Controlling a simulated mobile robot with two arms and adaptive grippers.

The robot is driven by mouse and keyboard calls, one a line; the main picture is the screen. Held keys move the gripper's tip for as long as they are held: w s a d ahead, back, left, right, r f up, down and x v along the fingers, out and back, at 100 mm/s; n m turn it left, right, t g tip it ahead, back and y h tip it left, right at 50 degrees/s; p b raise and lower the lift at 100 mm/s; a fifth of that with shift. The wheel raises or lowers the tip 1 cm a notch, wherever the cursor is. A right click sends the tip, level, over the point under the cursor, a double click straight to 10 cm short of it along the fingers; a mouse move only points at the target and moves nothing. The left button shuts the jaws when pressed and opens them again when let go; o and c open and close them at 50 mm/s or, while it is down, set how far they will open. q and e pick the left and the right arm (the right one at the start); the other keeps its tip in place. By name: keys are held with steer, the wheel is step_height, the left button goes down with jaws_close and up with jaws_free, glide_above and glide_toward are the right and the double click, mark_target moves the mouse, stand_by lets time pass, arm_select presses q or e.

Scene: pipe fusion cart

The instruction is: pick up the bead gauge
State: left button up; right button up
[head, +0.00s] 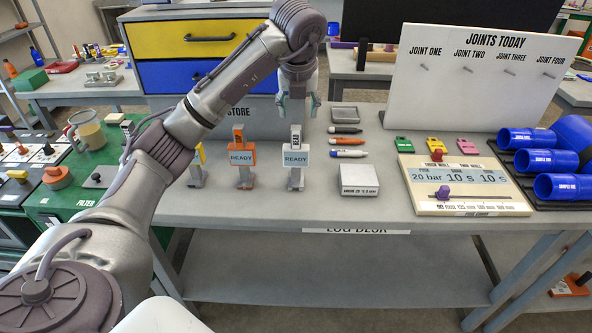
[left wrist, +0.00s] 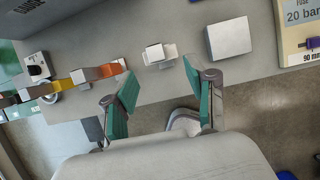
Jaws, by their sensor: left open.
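The bead gauge (head: 297,145) is a pale upright tool with a dark "BEAD" label at its top. It stands at the desk's front behind a "READY" tag (head: 296,159). My left gripper (head: 298,108) is just above and behind its top, pointing down, with green-padded fingers. In the left wrist view the fingers (left wrist: 158,80) are spread wide and empty. The pale gauge (left wrist: 159,54) shows beyond the gap between them, apart from both. My right gripper is in neither view.
An orange tool (head: 238,136) with its own "READY" tag and a yellow one (head: 199,155) stand left of the gauge. A grey block (head: 359,179) and several markers (head: 346,141) lie to the right. A blue-and-yellow drawer unit (head: 203,68) stands behind.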

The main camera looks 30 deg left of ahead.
mark_target(296, 127)
arm_select(q)
steer(key=x, duration=0.5)
steer(key=shift+p, duration=0.35)
steer(key=shift+w+a+f, duration=0.1)
steer(key=shift+a+f, duration=0.05)
steer(key=shift+f, duration=0.25)
steer(key=x, duration=0.1)
steer(key=p+x, duration=0.1)
steer(key=x, duration=0.2)
steer(key=shift+a+f+p, duration=0.15)
steer(key=shift+a+p, duration=0.15)
steer(key=shift+a, duration=0.05)
steer(key=shift+a+f, duration=0.1)
steer(key=shift+f, duration=0.25)
jaws_close()
steer(key=shift+w, duration=0.1)
